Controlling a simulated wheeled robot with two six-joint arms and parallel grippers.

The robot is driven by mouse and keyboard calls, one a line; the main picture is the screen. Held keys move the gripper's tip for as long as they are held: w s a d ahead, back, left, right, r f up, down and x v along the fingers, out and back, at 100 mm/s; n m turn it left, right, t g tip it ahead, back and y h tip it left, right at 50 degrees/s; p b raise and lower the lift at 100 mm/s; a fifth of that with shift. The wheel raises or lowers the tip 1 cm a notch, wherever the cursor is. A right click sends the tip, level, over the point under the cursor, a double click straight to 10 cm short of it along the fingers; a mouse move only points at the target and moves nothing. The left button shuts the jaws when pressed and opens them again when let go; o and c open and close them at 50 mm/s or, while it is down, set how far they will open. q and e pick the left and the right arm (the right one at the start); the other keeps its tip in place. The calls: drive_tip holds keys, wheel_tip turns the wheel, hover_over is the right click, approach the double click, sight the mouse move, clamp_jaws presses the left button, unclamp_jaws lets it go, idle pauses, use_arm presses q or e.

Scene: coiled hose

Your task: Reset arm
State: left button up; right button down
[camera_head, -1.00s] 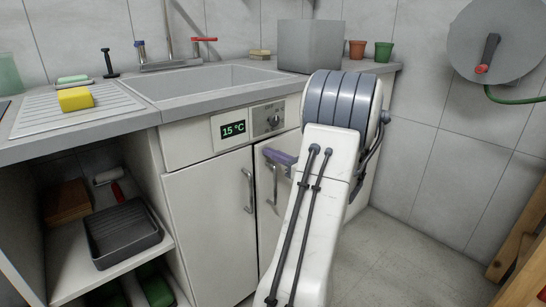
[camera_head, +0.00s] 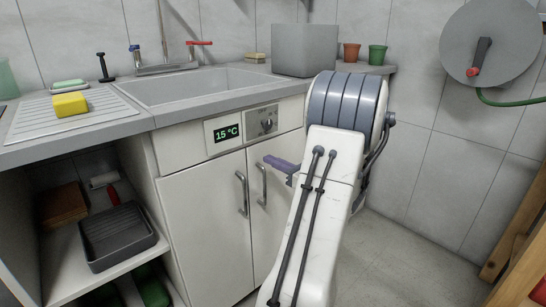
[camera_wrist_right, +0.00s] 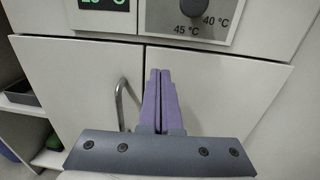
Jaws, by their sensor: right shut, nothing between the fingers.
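My right arm stands in the middle of the head view, in front of the sink cabinet. My right gripper (camera_head: 268,160), with purple fingers, points left beside the cabinet doors below the dial panel. In the right wrist view the two fingers (camera_wrist_right: 160,75) lie side by side, shut and empty, in front of the gap between the doors, to the right of a door handle (camera_wrist_right: 122,98). The hose reel (camera_head: 490,42) with its green hose (camera_head: 510,102) hangs on the wall at the upper right. My left gripper is not in view.
The counter holds a sink (camera_head: 205,85), a yellow sponge (camera_head: 70,104), a grey box (camera_head: 305,50) and plant pots (camera_head: 377,54). A temperature display (camera_head: 224,133) reads 15 °C. An open shelf at the left holds a dark tray (camera_head: 118,237). Wooden boards (camera_head: 515,240) stand at the lower right.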

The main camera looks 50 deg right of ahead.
drive_tip(key=s+a+p, duration=0.2)
drive_tip(key=s, duration=0.7)
drive_tip(key=w+a+n+g+y, duration=0.3)
drive_tip(key=w+a+n+y, duration=0.6)
drive_tip(key=a, duration=0.5)
drive_tip(key=a+f+n+g+y, duration=0.2)
drive_tip(key=a+n+g, duration=0.4)
drive_tip(key=a, duration=0.5)
drive_tip(key=a+f+n+g+y, duration=0.2)
drive_tip(key=a+n+g, duration=0.3)
drive_tip(key=a, duration=0.6)
drive_tip(key=s+a+f+n+g+h, duration=0.3)
drive_tip(key=s+a+n+h, duration=0.85)
drive_tip(key=n, duration=1.25)
wheel_tip(320, 180, up, 39)
drive_tip(key=s+a+n+y+p, duration=0.1)
drive_tip(key=s+a+y+p, duration=0.1)
drive_tip(key=p, duration=3.6)
drive_tip(key=shift+s+a+g+p, duration=0.15)
drive_tip(key=shift+s+g+p, duration=0.1)
drive_tip(key=shift+g+p, duration=0.15)
